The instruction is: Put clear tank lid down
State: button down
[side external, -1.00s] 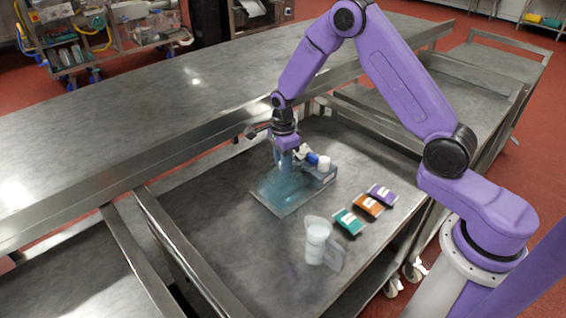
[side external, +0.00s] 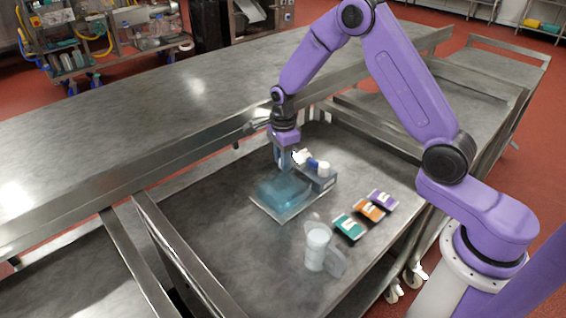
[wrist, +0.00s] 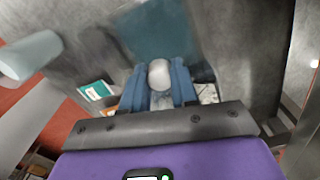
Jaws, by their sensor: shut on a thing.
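The clear tank (side external: 284,193) is a low, blue-tinted, see-through box on the steel cart top, below my gripper. My gripper (side external: 283,160) points down over its back part. In the wrist view the blue fingers of my gripper (wrist: 159,82) are shut on a pale rounded knob (wrist: 158,74), which I take to be the grip of the clear tank lid. The lid's sheet is too transparent to trace, so I cannot tell whether it touches the tank. Part of the tank shows as a teal patch (wrist: 157,28) in the wrist view.
A grey-blue box (side external: 322,180) with white- and blue-capped items stands right beside the tank. Teal (side external: 349,226), orange (side external: 369,211) and purple (side external: 383,199) packets lie to the right. A pale jug (side external: 317,246) stands in front. The cart's left side is clear.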

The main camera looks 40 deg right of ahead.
jog(key=shift+r, duration=0.45)
jog(key=s+a+n, duration=0.4)
jog(key=s+a, duration=0.7)
jog(key=a, duration=0.4)
jog(key=w+a+f, duration=0.2)
jog(key=w+f, duration=0.1)
jog(key=w+a+f, duration=0.1)
jog(key=w+f, duration=0.2)
jog(key=w, duration=0.1)
jog(key=w+a+f, duration=0.2)
jog(key=w, duration=0.2)
jog(key=shift+w+a+f, duration=0.2)
jog(key=shift+a+f, duration=0.1)
jog(key=shift+f, duration=0.1)
jog(key=shift+w+a+f, duration=0.1)
jog(key=shift+w+f, duration=0.2)
jog(key=shift+f, duration=1.55)
jog(key=shift+f, duration=0.1)
